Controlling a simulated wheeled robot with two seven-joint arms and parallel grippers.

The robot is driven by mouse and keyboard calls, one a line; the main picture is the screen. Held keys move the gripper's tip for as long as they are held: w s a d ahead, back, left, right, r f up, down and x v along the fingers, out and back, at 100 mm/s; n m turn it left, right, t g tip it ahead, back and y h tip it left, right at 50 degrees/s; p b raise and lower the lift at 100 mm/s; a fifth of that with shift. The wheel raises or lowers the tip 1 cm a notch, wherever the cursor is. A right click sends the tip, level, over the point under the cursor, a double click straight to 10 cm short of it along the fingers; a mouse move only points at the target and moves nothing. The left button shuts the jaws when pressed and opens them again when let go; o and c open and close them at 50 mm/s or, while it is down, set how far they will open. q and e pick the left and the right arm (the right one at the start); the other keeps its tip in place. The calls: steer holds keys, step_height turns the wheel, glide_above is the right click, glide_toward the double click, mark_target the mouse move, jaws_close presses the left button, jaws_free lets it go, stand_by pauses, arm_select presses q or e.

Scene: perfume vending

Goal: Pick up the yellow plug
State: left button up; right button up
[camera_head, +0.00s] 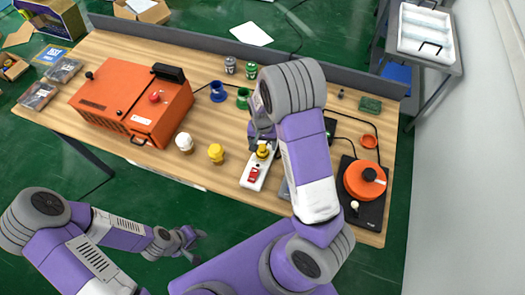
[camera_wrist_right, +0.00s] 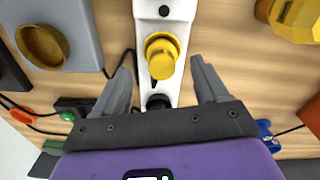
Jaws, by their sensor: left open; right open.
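A yellow plug (camera_head: 262,151) stands on a white power strip (camera_head: 250,181) near the table's front edge. In the right wrist view the yellow plug (camera_wrist_right: 160,50) sits on the white strip (camera_wrist_right: 163,95), ahead of my fingertips and between their lines. My right gripper (camera_wrist_right: 162,75) is open and empty, with one finger on each side of the strip. In the head view my right gripper (camera_head: 261,134) is over the plug and partly hidden by my arm. My left gripper (camera_head: 193,244) is open and empty in front of the table. Another yellow object (camera_head: 216,153) stands left of the strip.
An orange machine (camera_head: 130,105) fills the table's left side. A white-topped object (camera_head: 184,143) and blue (camera_head: 217,92) and green (camera_head: 243,97) pieces stand nearby. A round orange device (camera_head: 363,181) is at right. In the wrist view, a grey box (camera_wrist_right: 70,25) lies close left of the strip.

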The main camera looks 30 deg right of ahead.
mark_target(262, 147)
step_height(262, 147, down, 3)
steer(key=shift+f, duration=0.5)
steer(key=shift+a, duration=0.1)
steer(key=c, duration=1.2)
step_height(262, 147, up, 10)
steer(key=shift+r+p, duration=0.1)
steer(key=shift+p, duration=0.25)
steer(key=shift+c, duration=0.2)
steer(key=o, duration=0.5)
steer(key=c, duration=0.5)
